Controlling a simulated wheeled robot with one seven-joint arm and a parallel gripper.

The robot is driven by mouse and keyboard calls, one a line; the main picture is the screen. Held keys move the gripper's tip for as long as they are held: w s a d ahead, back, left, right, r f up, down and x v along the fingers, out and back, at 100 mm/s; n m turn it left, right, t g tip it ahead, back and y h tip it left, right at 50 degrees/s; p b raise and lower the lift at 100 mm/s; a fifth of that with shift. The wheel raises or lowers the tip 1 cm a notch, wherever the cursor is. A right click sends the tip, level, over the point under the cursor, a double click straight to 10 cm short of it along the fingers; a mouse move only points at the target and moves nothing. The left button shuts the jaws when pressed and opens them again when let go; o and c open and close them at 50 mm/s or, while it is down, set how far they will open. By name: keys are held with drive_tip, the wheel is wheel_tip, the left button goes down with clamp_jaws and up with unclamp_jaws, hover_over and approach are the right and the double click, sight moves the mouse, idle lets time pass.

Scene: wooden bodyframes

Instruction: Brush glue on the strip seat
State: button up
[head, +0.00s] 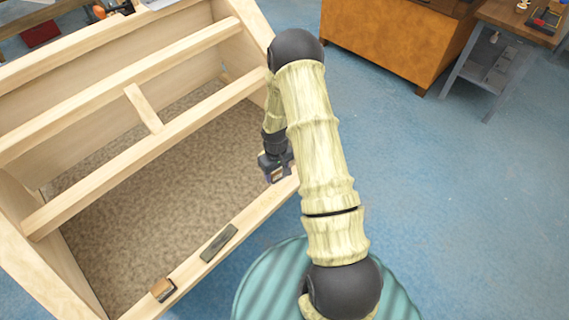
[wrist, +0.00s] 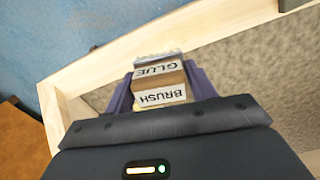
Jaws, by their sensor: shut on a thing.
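My gripper (head: 277,172) is over the right end of the wooden frame's front rail (head: 186,271) in the head view. In the wrist view, its purple fingers (wrist: 160,84) are shut on a block-shaped glue brush (wrist: 158,97) labelled GLUE and BRUSH. The brush's pale ridged end points toward the frame; I cannot tell whether it touches wood. A dark grey-green rectangle (head: 219,243) lies along the front rail, left of my gripper. I cannot tell whether it is the strip or its marked seat.
A small tan-and-black block (head: 163,289) sits on the front rail further left. The frame has several cross rails above a brown speckled panel (head: 150,185). A ribbed teal round surface (head: 262,285) lies near my arm's base. An orange-brown cabinet (head: 395,40) stands behind; blue floor is clear at right.

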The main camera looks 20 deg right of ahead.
drive_tip(key=d, duration=0.1)
drive_tip(key=d+n, duration=0.1)
drive_tip(key=d, duration=0.1)
drive_tip(key=shift+w+r+n+p, duration=0.15)
drive_tip(key=shift+w+n+p, duration=0.15)
